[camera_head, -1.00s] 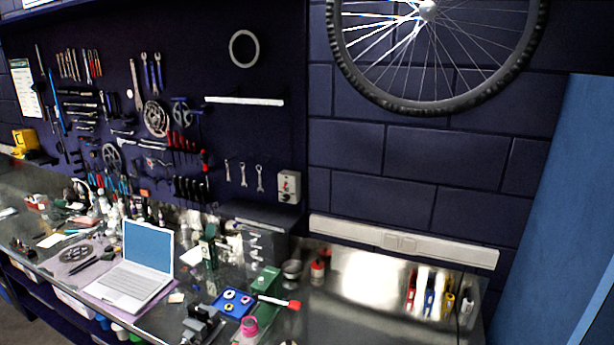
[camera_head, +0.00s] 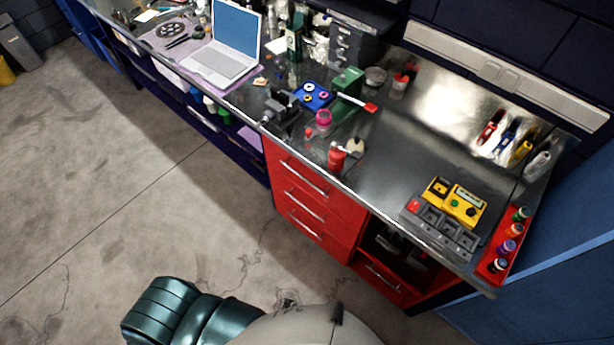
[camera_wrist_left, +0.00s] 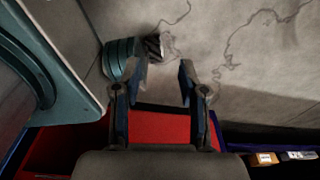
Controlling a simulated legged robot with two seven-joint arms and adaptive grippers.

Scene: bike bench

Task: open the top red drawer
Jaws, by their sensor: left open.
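The red drawer unit under the bench shows in the head view, with several silver-handled fronts. Its top red drawer (camera_head: 310,185) is closed, flush with the fronts below, and its long handle (camera_head: 304,179) faces the open floor. My left gripper (camera_wrist_left: 158,75) shows in the left wrist view, open, with nothing between its fingertips. A red panel (camera_wrist_left: 160,126) shows beyond the finger bases; I cannot tell which part of the unit it is. The left gripper is out of the head view. My right gripper is in neither current view.
The bench top (camera_head: 390,160) carries a laptop (camera_head: 230,45), a red bottle (camera_head: 336,158) near the front edge and a yellow device (camera_head: 455,203). An open red compartment (camera_head: 395,245) is right of the drawers. The concrete floor (camera_head: 130,190) in front is clear.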

